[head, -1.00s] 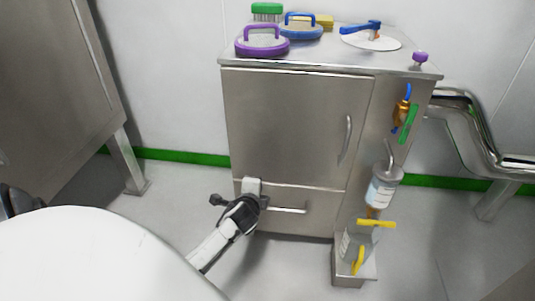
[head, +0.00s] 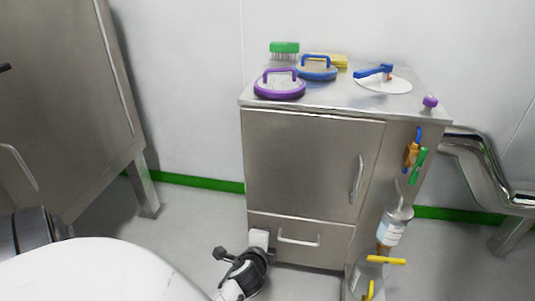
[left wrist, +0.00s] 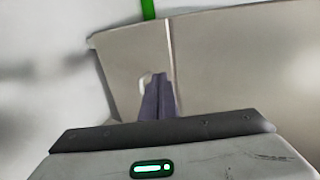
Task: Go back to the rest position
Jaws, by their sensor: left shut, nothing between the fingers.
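My left gripper (head: 258,239) is low in the head view, in front of the lower left part of the steel cabinet (head: 310,165). Its fingers are hidden there. In the left wrist view, the dark fingers (left wrist: 158,82) are together and empty, pointing at the cabinet's front face. The drawer (head: 335,240) looks shut, and its handle (head: 299,243) is free, just right of the gripper. A small pale part of what looks like that handle shows beside the fingertips in the wrist view. My right gripper is not in view.
Another steel cabinet (head: 75,100) stands left. Open floor lies between them.

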